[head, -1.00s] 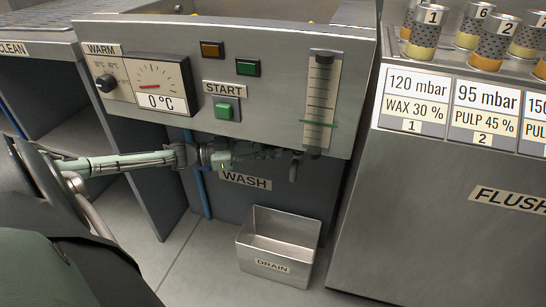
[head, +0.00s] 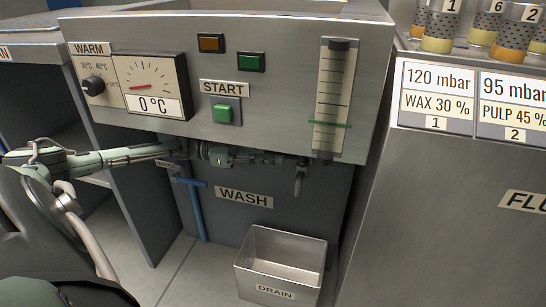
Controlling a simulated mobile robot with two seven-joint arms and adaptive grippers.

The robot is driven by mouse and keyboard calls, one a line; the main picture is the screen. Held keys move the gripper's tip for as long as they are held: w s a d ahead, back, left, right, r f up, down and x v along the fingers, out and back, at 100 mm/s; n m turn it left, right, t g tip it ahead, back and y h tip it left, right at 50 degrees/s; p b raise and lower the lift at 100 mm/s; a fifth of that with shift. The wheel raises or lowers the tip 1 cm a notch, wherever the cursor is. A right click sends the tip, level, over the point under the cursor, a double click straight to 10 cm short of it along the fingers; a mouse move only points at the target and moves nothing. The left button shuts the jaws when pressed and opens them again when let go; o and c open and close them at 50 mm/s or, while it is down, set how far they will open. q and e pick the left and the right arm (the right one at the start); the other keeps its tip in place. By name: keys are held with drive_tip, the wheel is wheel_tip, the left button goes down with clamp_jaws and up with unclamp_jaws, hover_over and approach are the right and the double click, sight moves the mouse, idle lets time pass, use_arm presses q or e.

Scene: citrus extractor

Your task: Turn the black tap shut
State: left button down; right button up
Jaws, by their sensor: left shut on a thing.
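The black tap (head: 300,180) hangs under the front panel, its dark spout pointing down above the drain bin. My left gripper (head: 266,158) reaches in from the left, just under the panel's lower edge, at the tap's left side. It is shut on the tap, though its fingertips are small and dark here and the tap's handle is largely hidden by them. My right gripper is not in view.
A metal DRAIN bin (head: 275,292) stands on the floor below. A blue handle (head: 188,182) on a blue pipe lies just below my left arm. The START button (head: 222,113) and level gauge (head: 334,98) are on the panel above. A grey cabinet stands at right.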

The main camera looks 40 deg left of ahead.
use_arm(q)
drive_tip(key=c, duration=1.5)
unclamp_jaws()
drive_tip(key=shift+o, duration=0.2)
drive_tip(key=v, duration=1.2)
drive_tip(key=shift+c, duration=0.6)
